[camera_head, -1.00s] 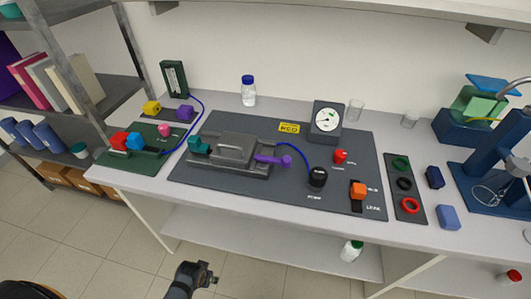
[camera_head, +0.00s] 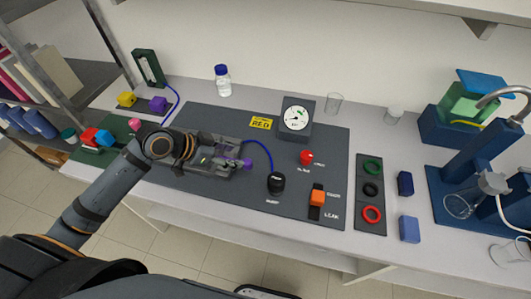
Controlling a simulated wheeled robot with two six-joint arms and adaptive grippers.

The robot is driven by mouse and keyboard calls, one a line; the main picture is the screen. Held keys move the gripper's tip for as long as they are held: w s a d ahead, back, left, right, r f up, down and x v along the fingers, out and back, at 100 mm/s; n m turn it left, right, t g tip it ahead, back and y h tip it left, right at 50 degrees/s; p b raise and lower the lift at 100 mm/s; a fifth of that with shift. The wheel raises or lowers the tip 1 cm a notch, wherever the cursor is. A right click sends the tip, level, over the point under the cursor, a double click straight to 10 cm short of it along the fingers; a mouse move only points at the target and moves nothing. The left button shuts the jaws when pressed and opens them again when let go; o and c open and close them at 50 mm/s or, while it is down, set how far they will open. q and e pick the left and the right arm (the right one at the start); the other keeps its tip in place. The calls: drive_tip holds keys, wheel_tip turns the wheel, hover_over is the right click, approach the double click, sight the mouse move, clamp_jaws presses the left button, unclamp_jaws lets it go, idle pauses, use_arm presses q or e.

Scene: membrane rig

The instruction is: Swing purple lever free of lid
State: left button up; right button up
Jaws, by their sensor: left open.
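The rig with its grey lid stands on a dark mat (camera_head: 215,122) on the bench. The purple lever (camera_head: 247,164) shows at the rig's right end, its knob clear to the right of my gripper. My left arm reaches in from the lower left and covers most of the lid and the teal lever end. My left gripper (camera_head: 226,165) is open over the right part of the rig, its fingers close to the purple lever. I cannot tell whether they touch it. My right gripper is not in view.
A blue tube runs from the rig near a black knob (camera_head: 276,183). A gauge (camera_head: 295,119), a red knob (camera_head: 306,157) and an orange switch (camera_head: 317,197) are on the mat's right side. A blue-capped bottle (camera_head: 222,80) stands behind. The bench front is mostly clear.

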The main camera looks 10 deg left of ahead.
sight(246, 162)
use_arm(q)
drive_tip(key=shift+s+a+f, duration=0.2)
drive_tip(key=shift+s+a, duration=0.2)
drive_tip(key=shift+a, duration=0.1)
drive_tip(key=shift+s+a+f, duration=0.2)
drive_tip(key=shift+s+a, duration=0.2)
drive_tip(key=shift+a, duration=0.05)
drive_tip(key=w+d+f, duration=0.1)
drive_tip(key=w+d, duration=0.1)
drive_tip(key=shift+w+d+f, duration=0.15)
drive_tip(key=shift+d+f, duration=0.15)
drive_tip(key=shift+f, duration=0.1)
drive_tip(key=x, duration=0.3)
drive_tip(key=shift+w+d+f+p, duration=0.1)
drive_tip(key=shift+d+f+p, duration=0.1)
drive_tip(key=shift+d+p, duration=0.15)
drive_tip(key=shift+x, duration=1.2)
drive_tip(key=shift+a+f, duration=0.1)
drive_tip(key=shift+a, duration=0.05)
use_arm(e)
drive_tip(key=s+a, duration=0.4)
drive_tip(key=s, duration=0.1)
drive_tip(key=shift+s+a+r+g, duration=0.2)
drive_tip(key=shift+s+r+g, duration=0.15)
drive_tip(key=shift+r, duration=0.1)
